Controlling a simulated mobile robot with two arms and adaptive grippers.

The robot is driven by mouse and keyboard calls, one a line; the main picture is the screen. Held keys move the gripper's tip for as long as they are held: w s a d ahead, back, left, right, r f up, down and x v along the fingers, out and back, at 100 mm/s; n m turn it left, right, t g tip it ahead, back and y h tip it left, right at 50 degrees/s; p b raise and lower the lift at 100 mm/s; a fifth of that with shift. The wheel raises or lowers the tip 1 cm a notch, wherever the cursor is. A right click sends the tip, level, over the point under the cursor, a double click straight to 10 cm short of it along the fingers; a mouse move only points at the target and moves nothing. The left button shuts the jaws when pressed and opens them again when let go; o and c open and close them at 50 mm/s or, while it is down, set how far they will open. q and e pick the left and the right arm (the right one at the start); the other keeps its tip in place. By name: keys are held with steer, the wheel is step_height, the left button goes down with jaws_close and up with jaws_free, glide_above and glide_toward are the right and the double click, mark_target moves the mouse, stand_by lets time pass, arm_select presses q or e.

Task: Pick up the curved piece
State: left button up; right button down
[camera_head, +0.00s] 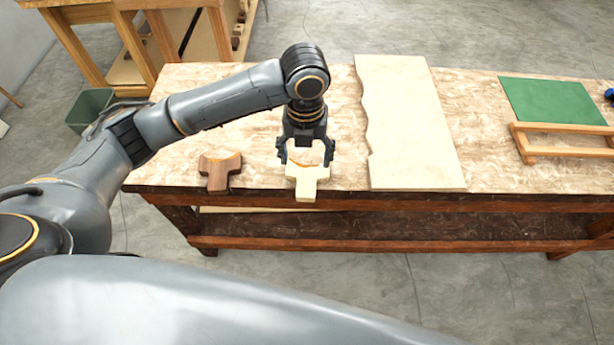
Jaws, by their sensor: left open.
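My left gripper (306,152) is open and points down over the table's front part, in the upper middle of the head view. A pale wooden T-shaped piece (307,184) with a curved upper edge lies right below it, near the front edge. The fingers come down at either side of its top; I cannot tell whether they touch it. A dark brown wooden T-shaped piece (217,178), also with a curved upper edge, lies to the left. I cannot tell which of them is the curved piece. My right gripper is not in view.
A pale board (418,150) with a wavy left edge lies right of the gripper on the wooden workbench (483,125). A green mat (545,100) and a wooden frame (557,152) are farther right. A green bin (90,108) stands on the floor at left.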

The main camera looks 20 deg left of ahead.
arm_select(q)
glide_above(306, 185)
steer(key=f, duration=0.5)
steer(key=s+f+p, duration=0.1)
steer(key=f, duration=0.1)
steer(key=shift+d+f, duration=0.15)
steer(key=shift+f, duration=0.25)
steer(key=shift+w+f+p, duration=0.15)
steer(key=shift+f+p, duration=0.1)
steer(key=shift+f, duration=0.65)
steer(key=shift+w+f+p, duration=0.2)
steer(key=shift+f, duration=0.7)
steer(key=shift+w+f+p, duration=0.15)
steer(key=shift+f+p, duration=0.1)
steer(key=shift+f, duration=0.65)
steer(key=c, duration=1.2)
